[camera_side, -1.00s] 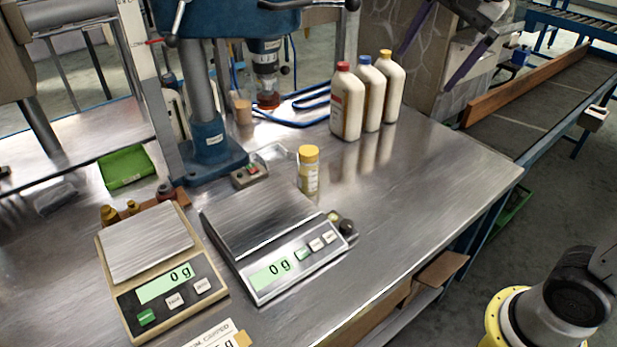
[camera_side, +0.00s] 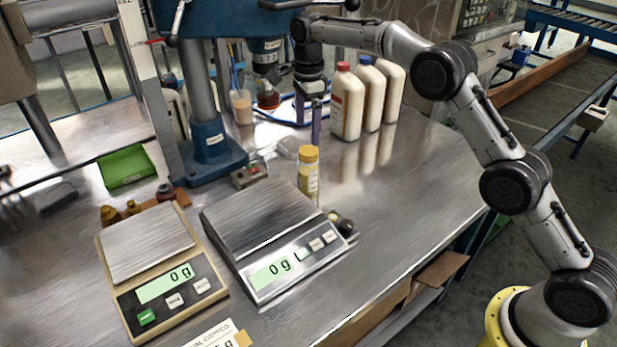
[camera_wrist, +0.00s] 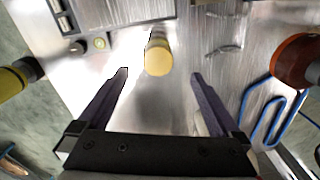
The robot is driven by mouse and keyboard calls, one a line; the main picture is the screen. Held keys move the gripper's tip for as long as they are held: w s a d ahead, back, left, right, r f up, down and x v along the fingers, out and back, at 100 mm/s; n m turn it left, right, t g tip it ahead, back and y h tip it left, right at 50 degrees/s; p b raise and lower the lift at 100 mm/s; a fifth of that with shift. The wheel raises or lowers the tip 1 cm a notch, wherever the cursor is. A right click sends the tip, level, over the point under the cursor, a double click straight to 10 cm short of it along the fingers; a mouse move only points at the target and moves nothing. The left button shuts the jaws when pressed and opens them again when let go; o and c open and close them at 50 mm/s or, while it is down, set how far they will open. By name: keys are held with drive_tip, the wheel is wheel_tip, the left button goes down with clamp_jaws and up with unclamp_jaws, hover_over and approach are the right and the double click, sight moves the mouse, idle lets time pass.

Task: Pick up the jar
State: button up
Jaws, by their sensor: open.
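The jar (camera_side: 308,178) is small and pale with a yellow lid. It stands upright on the metal bench just behind the right-hand scale (camera_side: 265,220). My gripper (camera_side: 309,124) points down behind the jar in the side view, with its purple fingers spread. In the wrist view, the jar (camera_wrist: 158,54) shows with its lid toward the camera, ahead of the two fingertips (camera_wrist: 160,74) and lined up with the gap between them. The fingers do not touch it and nothing is between them.
Three bottles (camera_side: 348,103) stand right of my gripper. A drill press (camera_side: 208,120) stands to the left, with a beaker (camera_side: 241,106) and a blue hose near it. A second scale (camera_side: 150,245) is at left. The bench right of the jar is clear.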

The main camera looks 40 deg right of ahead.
sight(307, 150)
wheel_tip(307, 150, down, 10)
drive_tip(key=shift+a+r, duration=0.1)
drive_tip(key=shift+r, duration=0.15)
drive_tip(key=shift+s+d+f, duration=0.1)
drive_tip(key=shift+f, duration=1.25)
drive_tip(key=shift+d+f, duration=0.1)
drive_tip(key=shift+f, duration=1.25)
drive_tip(key=shift+c, duration=0.2)
drive_tip(key=c, duration=1.4)
drive_tip(key=shift+r, duration=0.1)
drive_tip(key=shift+c, duration=0.4)
drive_tip(key=shift+r, duration=0.15)
